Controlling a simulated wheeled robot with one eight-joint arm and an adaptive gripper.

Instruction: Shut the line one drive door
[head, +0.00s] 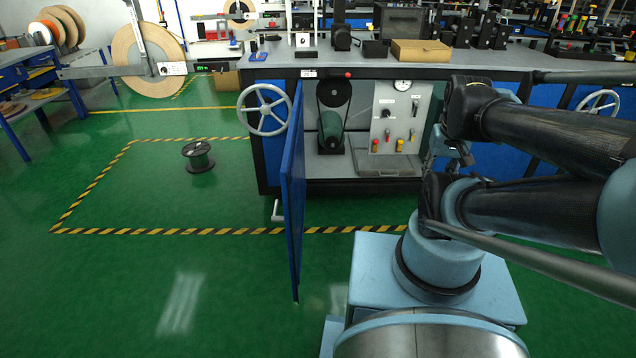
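The blue drive door (292,190) stands wide open in the head view, swung out from the left side of the cabinet opening and seen nearly edge-on. A pale handle (277,211) sticks out on its left side, low down. The open cabinet (405,165) shows a dark belt drive with a green motor (331,130) and a grey control panel (397,117). My gripper (452,156) is in front of the cabinet's right part, well right of the door and apart from it. Arm links partly hide it, and its finger opening is unclear.
A white handwheel (264,110) is on the cabinet front left of the door; another (599,103) is at the far right. A black spool (198,157) stands on the green floor inside yellow-black striped tape (90,190). The floor left of the door is otherwise largely clear.

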